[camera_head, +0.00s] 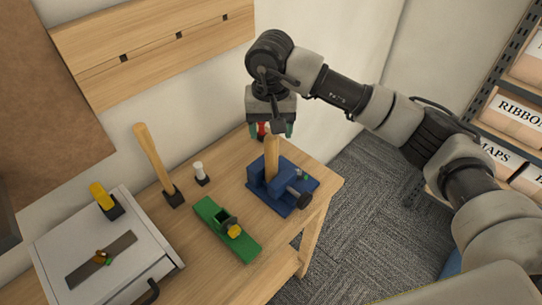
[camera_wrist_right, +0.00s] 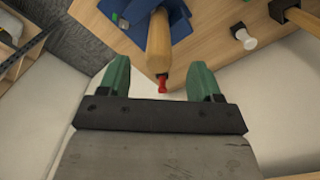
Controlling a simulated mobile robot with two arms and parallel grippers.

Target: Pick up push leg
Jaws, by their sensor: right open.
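A wooden leg (camera_head: 271,160) stands upright in the blue vise (camera_head: 283,187) near the table's right end. In the right wrist view the leg (camera_wrist_right: 158,42) shows with a small red tip (camera_wrist_right: 162,84). My right gripper (camera_head: 271,132) is open above the vise, pointing down at the top of the leg. In the wrist view its green fingers (camera_wrist_right: 160,68) are apart, one on each side of the leg's end, with gaps and no visible contact. My left gripper is not in view.
A yellow-handled tool (camera_head: 102,197) is at the left. Shelves with labelled boxes (camera_head: 515,110) are at the right.

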